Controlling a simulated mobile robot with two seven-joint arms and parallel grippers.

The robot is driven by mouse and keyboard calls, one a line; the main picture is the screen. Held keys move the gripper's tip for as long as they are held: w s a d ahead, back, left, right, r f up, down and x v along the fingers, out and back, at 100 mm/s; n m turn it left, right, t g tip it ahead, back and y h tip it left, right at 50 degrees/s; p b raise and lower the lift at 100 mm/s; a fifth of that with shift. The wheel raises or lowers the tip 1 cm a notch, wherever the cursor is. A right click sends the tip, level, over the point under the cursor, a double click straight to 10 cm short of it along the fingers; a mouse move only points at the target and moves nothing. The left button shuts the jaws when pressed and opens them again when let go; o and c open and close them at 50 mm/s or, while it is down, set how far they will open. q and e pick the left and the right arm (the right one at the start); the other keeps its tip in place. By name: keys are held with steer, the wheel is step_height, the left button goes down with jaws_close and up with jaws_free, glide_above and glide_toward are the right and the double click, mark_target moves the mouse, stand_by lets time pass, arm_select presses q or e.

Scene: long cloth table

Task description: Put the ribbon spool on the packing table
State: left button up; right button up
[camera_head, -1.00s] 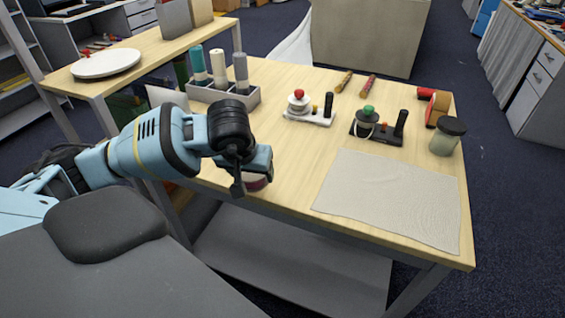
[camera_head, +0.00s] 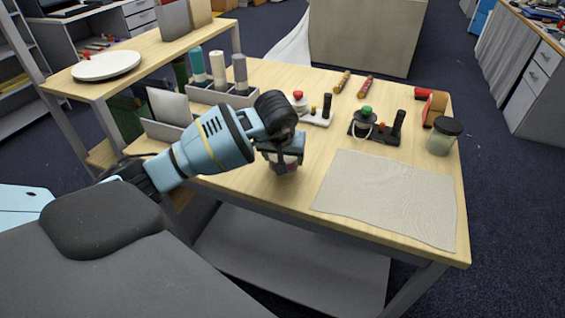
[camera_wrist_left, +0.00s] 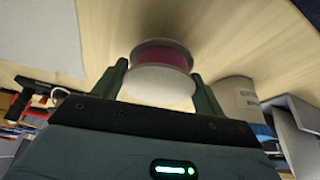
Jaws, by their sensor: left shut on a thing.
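The ribbon spool (camera_wrist_left: 162,58) shows in the left wrist view as a pale disc-ended spool with a dark red ribbon band. My left gripper (camera_wrist_left: 161,88) is shut on it, one green finger on each side. In the head view the gripper (camera_head: 283,155) points down over the left part of the packing table (camera_head: 250,170), and the spool (camera_head: 287,167) shows partly beneath it. The spool is at or just above the wooden top; I cannot tell whether it touches. My right gripper is not in view.
A grey cloth mat (camera_head: 390,198) lies right of the spool. A black stand with a green knob (camera_head: 376,130), a white stand with a red knob (camera_head: 316,116) and a lidded jar (camera_head: 443,137) stand farther back. A grey rack (camera_head: 228,97) holds several rolls. Bare tabletop surrounds the spool.

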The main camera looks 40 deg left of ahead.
arm_select(q)
steer(key=shift+f, duration=1.2)
steer(key=shift+f, duration=0.2)
steer(key=o, duration=1)
steer(key=shift+r, duration=0.3)
steer(key=v, duration=1.1)
steer(key=shift+s+r+p, duration=0.2)
steer(key=shift+r+p, duration=0.15)
steer(key=shift+p, duration=0.05)
